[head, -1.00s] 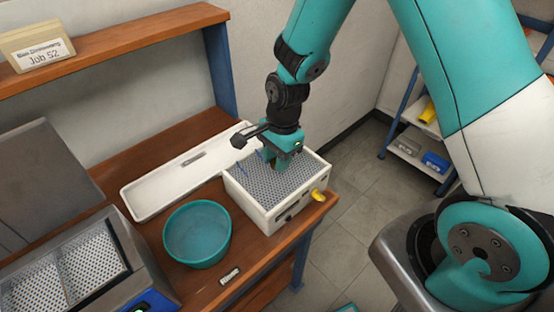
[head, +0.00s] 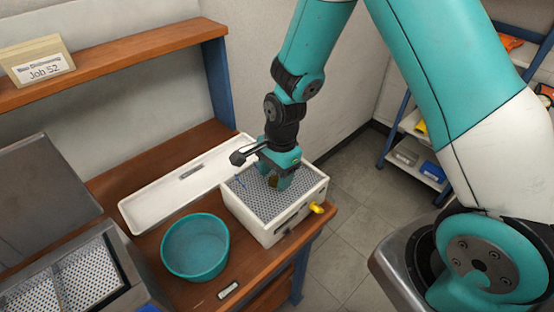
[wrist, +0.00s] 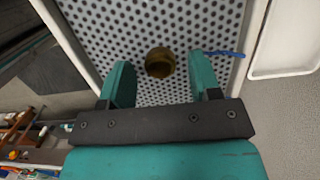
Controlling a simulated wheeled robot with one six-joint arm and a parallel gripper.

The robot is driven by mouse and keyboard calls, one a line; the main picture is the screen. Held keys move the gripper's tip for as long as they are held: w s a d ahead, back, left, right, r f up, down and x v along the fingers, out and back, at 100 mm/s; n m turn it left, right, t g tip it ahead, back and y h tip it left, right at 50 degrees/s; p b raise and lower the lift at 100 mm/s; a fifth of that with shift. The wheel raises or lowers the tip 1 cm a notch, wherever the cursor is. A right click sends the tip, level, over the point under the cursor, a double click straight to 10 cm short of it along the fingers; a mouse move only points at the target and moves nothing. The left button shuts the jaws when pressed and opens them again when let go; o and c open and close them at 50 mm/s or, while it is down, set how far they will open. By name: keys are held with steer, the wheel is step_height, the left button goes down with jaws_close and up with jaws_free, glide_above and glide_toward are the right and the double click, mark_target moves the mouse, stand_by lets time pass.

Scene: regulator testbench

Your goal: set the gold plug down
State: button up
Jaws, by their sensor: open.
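The gold plug (wrist: 159,63) sits on the perforated top of the white box (wrist: 190,25), between the fingers of my gripper and apart from both in the wrist view. My gripper (wrist: 158,80) is open, with a teal finger on each side of the plug. In the head view my gripper (head: 276,182) is low over the perforated top of the white box (head: 262,230), and the gold plug (head: 273,181) shows only as a small dark-gold patch between the fingers.
A teal bowl (head: 195,247) stands left of the white box on the wooden bench. A long white tray (head: 150,208) lies behind them. A thin blue item (wrist: 225,53) lies by the right finger. A yellow part (head: 317,208) sticks out of the box's front.

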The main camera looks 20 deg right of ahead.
step_height(320, 180, up, 11)
steer(key=d+b, duration=0.2)
steer(key=s+a+r+n+y, duration=0.1)
steer(key=s+a+r+n, duration=0.2)
steer(key=s+n, duration=0.6)
steer(key=s+a+r+n+y, duration=0.1)
steer(key=s+a+r+n, duration=0.2)
steer(key=s+r+n, duration=0.5)
steer(key=s+n, duration=0.1)
steer(key=n, duration=0.3)
steer(key=shift+s+a+r+n+t, duration=0.25)
steer(key=shift+s+a+n+t, duration=0.05)
steer(key=shift+s+a, duration=0.05)
stand_by(0.5)
steer(key=shift+f+b, duration=0.4)
steer(key=shift+b, duration=0.15)
steer(key=c, duration=0.3)
steer(key=shift+r, duration=0.1)
steer(key=shift+c, duration=0.2)
